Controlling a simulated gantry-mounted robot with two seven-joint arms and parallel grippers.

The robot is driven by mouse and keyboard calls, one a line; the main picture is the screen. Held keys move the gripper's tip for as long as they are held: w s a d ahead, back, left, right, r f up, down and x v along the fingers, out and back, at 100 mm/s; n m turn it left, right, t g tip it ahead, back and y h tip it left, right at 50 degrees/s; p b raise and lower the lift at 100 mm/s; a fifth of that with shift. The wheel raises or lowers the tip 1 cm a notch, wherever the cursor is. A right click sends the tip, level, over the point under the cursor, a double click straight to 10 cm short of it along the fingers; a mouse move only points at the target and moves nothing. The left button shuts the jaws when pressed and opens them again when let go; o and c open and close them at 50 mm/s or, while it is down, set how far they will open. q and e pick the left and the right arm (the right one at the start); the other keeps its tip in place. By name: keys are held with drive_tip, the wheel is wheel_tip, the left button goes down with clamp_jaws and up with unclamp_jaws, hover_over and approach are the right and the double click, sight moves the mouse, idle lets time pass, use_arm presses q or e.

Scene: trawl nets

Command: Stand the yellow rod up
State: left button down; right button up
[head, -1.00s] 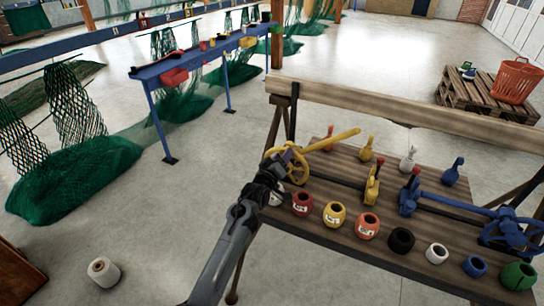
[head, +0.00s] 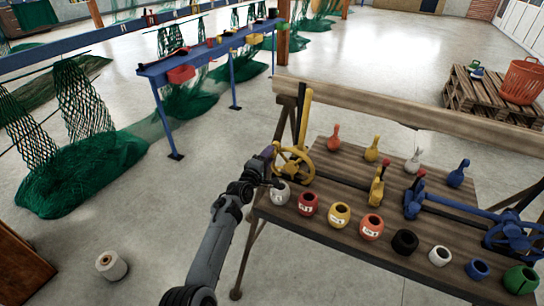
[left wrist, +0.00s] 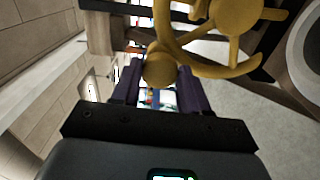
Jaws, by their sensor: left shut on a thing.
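The yellow rod (head: 304,117) rises from the yellow handwheel (head: 293,168) at the left end of the wooden bench; it looks about upright, its top in front of the back beam. My left gripper (head: 270,158) is at the left side of the wheel's rim. In the left wrist view the dark purple fingers of the gripper (left wrist: 160,82) are shut on the wheel's round yellow knob (left wrist: 158,66). The yellow wheel (left wrist: 225,62) fills the upper right there. The rod cannot be told apart in that view. My right gripper is not in view.
A row of floats, with a white one (head: 279,193) close below the gripper, lines the bench (head: 341,250) front. Several coloured bottle-shaped pieces (head: 333,138) stand behind. A blue handwheel (head: 512,236) is at the right. The back beam (head: 410,112) runs behind the rod.

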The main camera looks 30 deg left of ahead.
use_arm(q)
drive_tip(key=shift+a+f+n, duration=0.25)
drive_tip(key=shift+f+n, duration=0.05)
drive_tip(key=shift+f, duration=0.15)
drive_tip(key=c, duration=0.6)
unclamp_jaws()
drive_tip(key=s+p, duration=0.4)
drive_tip(key=s, duration=0.6)
drive_tip(key=shift+s, duration=0.4)
